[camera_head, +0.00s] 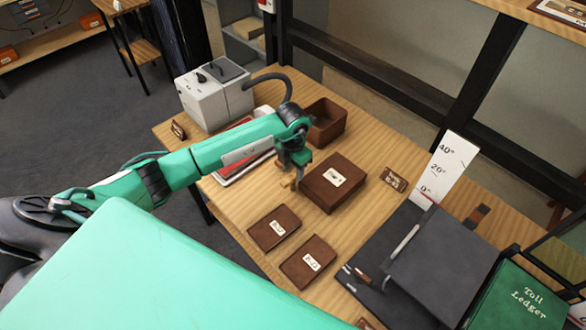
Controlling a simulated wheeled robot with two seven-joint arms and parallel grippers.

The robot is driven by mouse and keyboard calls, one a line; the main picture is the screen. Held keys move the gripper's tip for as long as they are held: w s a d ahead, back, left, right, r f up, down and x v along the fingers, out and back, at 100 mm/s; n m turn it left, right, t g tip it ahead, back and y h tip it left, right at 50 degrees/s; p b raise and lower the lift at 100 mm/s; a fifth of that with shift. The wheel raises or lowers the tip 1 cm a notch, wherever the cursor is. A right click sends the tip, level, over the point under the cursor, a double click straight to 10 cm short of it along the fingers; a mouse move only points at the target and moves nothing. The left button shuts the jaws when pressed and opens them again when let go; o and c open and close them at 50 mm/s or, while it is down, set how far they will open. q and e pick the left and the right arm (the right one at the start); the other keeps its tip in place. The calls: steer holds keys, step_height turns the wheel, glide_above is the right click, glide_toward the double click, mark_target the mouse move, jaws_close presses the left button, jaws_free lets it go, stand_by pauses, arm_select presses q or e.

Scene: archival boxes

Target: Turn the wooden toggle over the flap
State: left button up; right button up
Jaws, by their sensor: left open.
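A brown box (333,183) with a white label on its top stands upright in the middle of the wooden table. My left gripper (295,180) points down at the box's left side, open, with its fingertips close to the box's left edge. A small tan piece (289,185) shows at the fingertips; it may be the wooden toggle, but it is too small to be sure. I cannot tell whether the fingers touch it. The flap's state is not clear from this view. My right gripper is not in view.
Two flat brown labelled pieces (274,228) (308,262) lie in front of the box. An open brown tray (326,122) and a grey-white machine (215,95) stand behind. A dark board (440,264) with an angle scale (446,165) and a green ledger (516,300) are on the right.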

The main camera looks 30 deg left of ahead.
arm_select(q)
steer(key=shift+f, duration=1.3)
jaws_close()
